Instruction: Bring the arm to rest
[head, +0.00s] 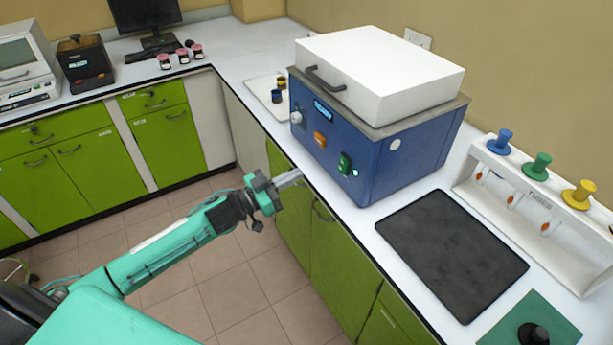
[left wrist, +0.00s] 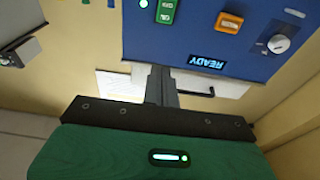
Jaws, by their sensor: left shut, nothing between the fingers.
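My left arm comes in from the left in the head view, and its gripper (head: 290,178) is in front of the counter edge, near the blue machine. The fingers are shut with nothing between them; they also show closed together in the left wrist view (left wrist: 160,86). The blue machine (head: 400,155) has a white lid (head: 385,68) with a dark handle, and the lid looks closed. Its front panel (left wrist: 200,58) fills the top of the left wrist view, with a display reading READY, an orange switch, a lit green switch and a knob. My right gripper is in neither view.
A dark mat (head: 450,252) lies right of the machine. A white rack (head: 535,205) with coloured funnel-like tops stands behind it. A white tray (head: 262,90) with small jars sits left of the machine. Green cabinets (head: 345,275) drop below the counter; the floor (head: 200,290) is clear.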

